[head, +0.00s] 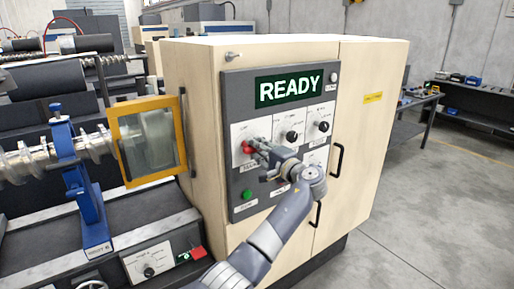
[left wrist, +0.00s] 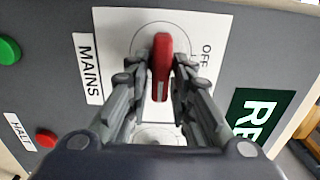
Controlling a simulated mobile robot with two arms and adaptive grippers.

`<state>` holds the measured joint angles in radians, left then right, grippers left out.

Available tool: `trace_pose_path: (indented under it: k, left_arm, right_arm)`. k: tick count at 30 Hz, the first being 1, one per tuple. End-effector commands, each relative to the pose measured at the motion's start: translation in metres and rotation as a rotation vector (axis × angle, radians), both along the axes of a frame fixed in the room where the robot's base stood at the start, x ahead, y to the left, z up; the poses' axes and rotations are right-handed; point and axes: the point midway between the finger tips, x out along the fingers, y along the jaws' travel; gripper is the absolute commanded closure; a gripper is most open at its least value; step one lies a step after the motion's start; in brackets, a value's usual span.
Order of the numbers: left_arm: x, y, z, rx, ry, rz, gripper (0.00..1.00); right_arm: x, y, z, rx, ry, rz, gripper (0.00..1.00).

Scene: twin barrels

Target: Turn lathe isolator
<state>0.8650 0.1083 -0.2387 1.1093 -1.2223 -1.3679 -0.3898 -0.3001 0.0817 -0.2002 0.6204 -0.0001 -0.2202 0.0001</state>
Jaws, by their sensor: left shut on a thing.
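The isolator is a red handle (left wrist: 161,60) on a white plate lettered MAINS and OFF in the left wrist view. In that picture the handle stands lengthwise up and down between the lettering, with a pale mark near its lower end. In the head view the red handle (head: 247,147) sits at the left of the grey control panel (head: 237,98). My left gripper (head: 257,151) reaches it from the front. In the left wrist view the fingers (left wrist: 160,80) are shut on its two sides. My right gripper is not in view.
The screen (head: 289,88) reads READY. Black dials (head: 292,136) sit right of the isolator. A green button (head: 247,194) is below it; a red button (left wrist: 46,138) labelled HALT shows in the wrist view. A yellow-framed guard (head: 148,141) stands left of the cabinet. Open floor lies right.

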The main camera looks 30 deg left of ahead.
Motion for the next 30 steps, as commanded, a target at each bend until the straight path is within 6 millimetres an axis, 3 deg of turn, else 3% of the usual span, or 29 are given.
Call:
trace_pose_path:
  k: [10,11,12,23,30]
  left_arm:
    - [0.0,0.0,-0.001,0.002,0.004,-0.001,1.0]
    - [0.0,0.0,-0.001,0.002,0.004,-0.001,0.77]
    - [0.0,0.0,-0.001,0.002,0.004,-0.001,0.67]
    - [0.0,-0.002,-0.001,0.001,0.002,-0.001,0.67]
    - [-0.012,-0.032,-0.002,-0.001,0.003,-0.004,0.67]
  right_arm:
    - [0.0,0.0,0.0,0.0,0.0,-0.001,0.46]
    - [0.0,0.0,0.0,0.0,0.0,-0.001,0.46]
    - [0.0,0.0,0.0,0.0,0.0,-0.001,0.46]
    - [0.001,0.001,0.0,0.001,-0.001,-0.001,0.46]
    - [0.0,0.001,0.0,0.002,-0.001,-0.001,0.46]
